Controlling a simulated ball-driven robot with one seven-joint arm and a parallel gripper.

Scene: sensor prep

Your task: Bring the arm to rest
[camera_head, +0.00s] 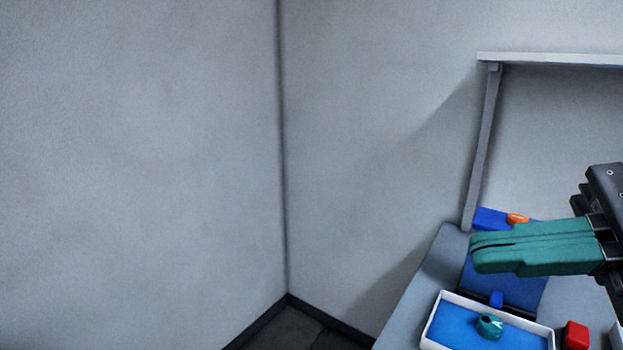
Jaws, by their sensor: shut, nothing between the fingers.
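My gripper (478,254) is at the right of the head view, with teal fingers pointing left. The fingers lie together, shut and empty, above the grey table (423,277). The gripper's dark body and wrist run to the right edge of the picture, and the rest of the arm is out of view. The fingers hide part of a blue panel (520,291) behind them.
A white tray (436,318) with a blue bottom holds a teal rounded piece (489,326). A red block (576,335) stands right of it. A small blue block (497,299) and an orange piece (517,218) are near the panel. A shelf frame (483,150) rises behind; left is open floor.

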